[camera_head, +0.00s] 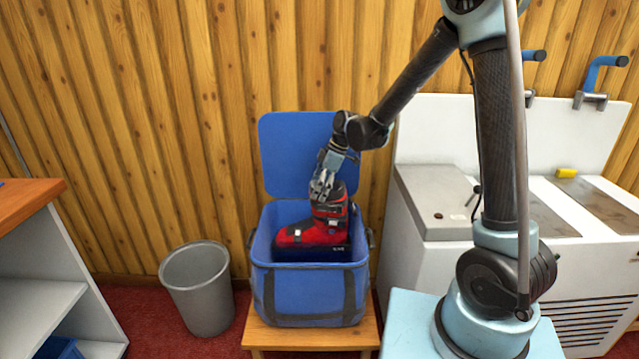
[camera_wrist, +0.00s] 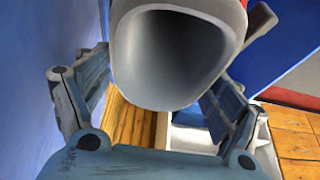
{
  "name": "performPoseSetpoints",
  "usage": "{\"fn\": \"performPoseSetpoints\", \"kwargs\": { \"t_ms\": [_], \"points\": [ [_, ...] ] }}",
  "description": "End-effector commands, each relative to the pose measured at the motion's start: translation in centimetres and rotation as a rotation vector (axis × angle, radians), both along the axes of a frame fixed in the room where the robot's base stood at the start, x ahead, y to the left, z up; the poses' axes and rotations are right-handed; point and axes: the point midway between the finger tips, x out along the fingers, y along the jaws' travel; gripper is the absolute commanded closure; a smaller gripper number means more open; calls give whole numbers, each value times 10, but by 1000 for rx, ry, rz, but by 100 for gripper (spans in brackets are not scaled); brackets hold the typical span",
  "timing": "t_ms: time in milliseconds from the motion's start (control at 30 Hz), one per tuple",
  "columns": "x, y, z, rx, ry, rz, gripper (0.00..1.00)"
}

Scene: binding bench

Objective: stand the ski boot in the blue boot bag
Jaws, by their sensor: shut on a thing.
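The red and black ski boot (camera_head: 315,232) is upright at the mouth of the blue boot bag (camera_head: 308,293), toe to the left. Its lower part is within the outline of the bag's opening; I cannot tell whether the sole touches the bottom. The bag's lid (camera_head: 295,150) stands open at the back. My gripper (camera_head: 325,188) is above the boot, shut on its upper cuff. In the wrist view, the boot's grey hollow cuff (camera_wrist: 178,55) lies between the two fingers of my gripper (camera_wrist: 160,85).
The bag stands on a wooden stool (camera_head: 310,338). A grey bin (camera_head: 198,290) is to its left, and a white shelf unit (camera_head: 40,290) further left. A white cabinet with a metal top (camera_head: 440,205) is close on the right. The wooden wall is behind.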

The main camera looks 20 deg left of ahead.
Motion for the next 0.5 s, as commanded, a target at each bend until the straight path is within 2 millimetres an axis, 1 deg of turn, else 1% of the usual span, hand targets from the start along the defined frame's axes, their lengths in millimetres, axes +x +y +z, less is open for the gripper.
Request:
{"fn": "performPoseSetpoints", "kwargs": {
  "t_ms": [500],
  "points": [
    [0, 0, -42, 1, 1, -1, 81]
  ]
}}
